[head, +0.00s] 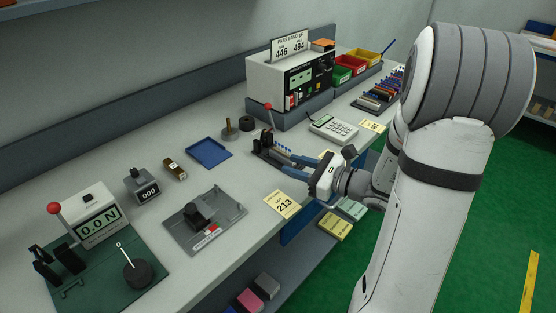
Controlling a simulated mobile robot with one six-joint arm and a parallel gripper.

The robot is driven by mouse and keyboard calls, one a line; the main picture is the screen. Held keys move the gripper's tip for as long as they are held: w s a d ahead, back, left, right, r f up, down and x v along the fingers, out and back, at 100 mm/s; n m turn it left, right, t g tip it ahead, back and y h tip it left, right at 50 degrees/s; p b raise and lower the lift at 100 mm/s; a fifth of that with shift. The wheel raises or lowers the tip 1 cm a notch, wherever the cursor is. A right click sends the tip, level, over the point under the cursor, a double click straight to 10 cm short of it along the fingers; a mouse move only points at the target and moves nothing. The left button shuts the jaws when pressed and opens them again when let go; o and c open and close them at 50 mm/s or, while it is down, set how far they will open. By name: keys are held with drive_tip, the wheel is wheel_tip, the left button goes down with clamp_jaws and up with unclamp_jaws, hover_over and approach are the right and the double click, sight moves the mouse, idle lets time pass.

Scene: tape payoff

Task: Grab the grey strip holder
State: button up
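My gripper (266,149) reaches in from the right over the bench, its two blue fingers apart. Their dark tips are at a small dark fixture with a red-knobbed lever (268,121). Whether the tips touch it is too small to tell. I cannot pick out the grey strip holder for certain. A flat grey plate (181,226) with a black block on it lies nearer the front, well apart from my gripper.
A blue tray (209,152), a counter (142,187) and a force gauge on a green base (142,243) stand to the left. A boxy instrument (283,82), a calculator (333,128) and coloured bins (352,64) are behind. A yellow 213 card (283,204) lies at the front edge.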

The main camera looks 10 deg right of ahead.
sight(289, 153)
drive_tip(key=d+f+m+t, duration=0.1)
drive_tip(key=w+d+m+h, duration=0.1)
drive_tip(key=w+d+f+m+t, duration=0.1)
drive_tip(key=d, duration=0.1)
drive_tip(key=shift+f+t+h+b, duration=0.3)
drive_tip(key=shift+f+b, duration=0.05)
drive_tip(key=shift+b, duration=0.05)
drive_tip(key=shift+w+d+m+t, duration=0.25)
drive_tip(key=shift+w+m+t, duration=0.05)
drive_tip(key=shift+m, duration=0.1)
drive_tip(key=x, duration=0.7)
drive_tip(key=shift+w+a+f, duration=0.1)
drive_tip(key=shift+w, duration=0.1)
drive_tip(key=shift+c, duration=0.2)
clamp_jaws()
